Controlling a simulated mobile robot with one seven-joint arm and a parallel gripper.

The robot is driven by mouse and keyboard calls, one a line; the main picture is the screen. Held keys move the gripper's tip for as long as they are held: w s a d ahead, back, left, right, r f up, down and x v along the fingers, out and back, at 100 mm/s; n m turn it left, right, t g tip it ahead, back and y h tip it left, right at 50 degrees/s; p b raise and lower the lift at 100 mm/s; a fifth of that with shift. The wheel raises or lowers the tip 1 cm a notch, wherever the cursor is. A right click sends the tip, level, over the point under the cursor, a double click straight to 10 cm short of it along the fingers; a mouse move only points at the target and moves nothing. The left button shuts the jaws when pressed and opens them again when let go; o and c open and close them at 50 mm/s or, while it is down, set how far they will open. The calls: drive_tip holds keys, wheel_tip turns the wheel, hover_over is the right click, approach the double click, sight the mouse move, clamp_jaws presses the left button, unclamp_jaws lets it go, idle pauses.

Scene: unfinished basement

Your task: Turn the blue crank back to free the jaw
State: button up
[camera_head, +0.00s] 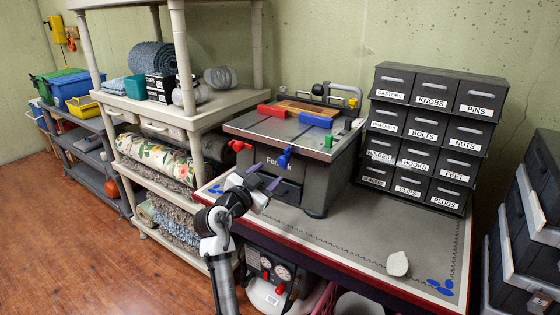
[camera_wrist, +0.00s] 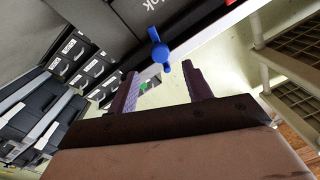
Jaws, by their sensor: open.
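The blue crank (camera_head: 284,157) sticks out from the front of the grey bench tool (camera_head: 318,180), and it also shows in the wrist view (camera_wrist: 159,50). On the tool's top are a red block (camera_head: 271,111) and a blue block (camera_head: 316,119), with a wooden strip (camera_head: 300,106) behind them. I cannot tell which is the jaw. A red crank (camera_head: 240,145) sits left of the blue one. My gripper (camera_head: 265,177) is open and empty, just below and in front of the blue crank. In the wrist view the crank shows beyond and roughly between the fingertips (camera_wrist: 160,70), apparently not touching.
A drawer cabinet (camera_head: 426,136) stands right of the tool on the workbench (camera_head: 352,232). A pale stone-like lump (camera_head: 398,264) lies near the bench's front edge. A beige shelf with rolled rugs (camera_head: 158,157) stands close on the left. The bench's front middle is clear.

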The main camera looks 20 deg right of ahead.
sight(281, 163)
drive_tip(key=p+x, duration=0.1)
drive_tip(key=x, duration=0.7)
drive_tip(key=shift+w+d+p, duration=0.2)
drive_tip(key=shift+p, duration=0.2)
drive_tip(key=c, duration=1)
drive_tip(key=shift+o, duration=0.2)
drive_tip(key=shift+n, duration=0.3)
